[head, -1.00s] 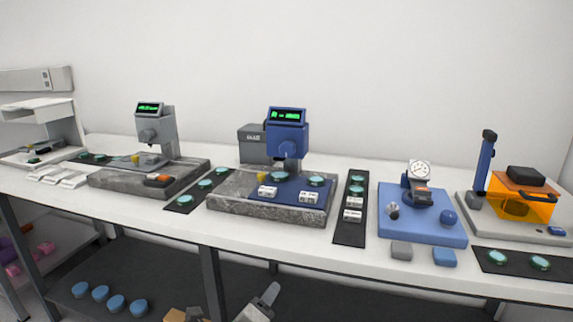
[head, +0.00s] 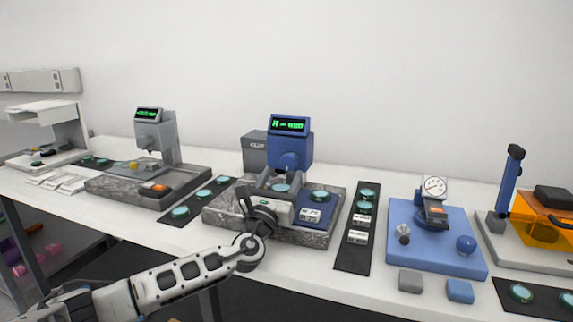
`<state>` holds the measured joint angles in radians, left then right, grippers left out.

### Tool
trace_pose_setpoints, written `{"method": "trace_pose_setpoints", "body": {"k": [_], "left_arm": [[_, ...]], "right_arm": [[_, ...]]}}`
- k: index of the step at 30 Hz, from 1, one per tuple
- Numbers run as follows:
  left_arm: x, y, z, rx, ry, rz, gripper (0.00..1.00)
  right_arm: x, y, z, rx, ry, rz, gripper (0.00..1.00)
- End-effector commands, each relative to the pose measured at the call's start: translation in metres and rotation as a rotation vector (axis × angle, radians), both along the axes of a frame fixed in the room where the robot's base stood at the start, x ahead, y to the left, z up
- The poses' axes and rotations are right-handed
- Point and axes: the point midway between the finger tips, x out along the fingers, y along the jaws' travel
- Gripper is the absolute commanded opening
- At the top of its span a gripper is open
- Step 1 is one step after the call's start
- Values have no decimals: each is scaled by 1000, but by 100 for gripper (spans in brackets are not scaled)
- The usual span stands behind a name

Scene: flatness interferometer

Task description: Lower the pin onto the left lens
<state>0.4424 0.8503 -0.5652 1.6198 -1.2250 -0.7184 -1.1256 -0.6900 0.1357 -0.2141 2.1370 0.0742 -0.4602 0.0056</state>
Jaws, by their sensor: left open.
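The blue gauge (head: 290,140) with a lit green display stands on a speckled stone base (head: 225,215) at the middle of the bench. Its round blue part (head: 290,160) faces me; the pin below it is hidden or too small to make out. The left lens (head: 281,188), a pale green disc, shows partly behind my left gripper (head: 279,182). The right lens (head: 320,196) lies on the blue plate beside it, behind a white label (head: 310,215). My left gripper is open, in front of the gauge and over the base; I cannot tell whether it touches anything. My right gripper is out of view.
A grey gauge (head: 155,140) on a stone base stands to the left. Dark strips with lenses (head: 352,240) flank the middle base. A blue plate with a dial gauge (head: 435,188) stands to the right, near an orange box (head: 545,218). The front bench edge is mostly clear.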

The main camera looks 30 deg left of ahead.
Motion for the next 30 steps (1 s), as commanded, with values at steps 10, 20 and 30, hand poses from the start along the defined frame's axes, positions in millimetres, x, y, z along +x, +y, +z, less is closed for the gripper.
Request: {"method": "trace_pose_setpoints", "body": {"k": [10, 20, 30], "left_arm": [[36, 8, 15, -1, 0, -2, 59], [37, 9, 15, 0, 1, -2, 53], [37, 8, 15, -6, 0, -2, 15]], "right_arm": [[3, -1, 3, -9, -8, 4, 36], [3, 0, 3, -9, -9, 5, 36], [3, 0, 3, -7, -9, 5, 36]]}}
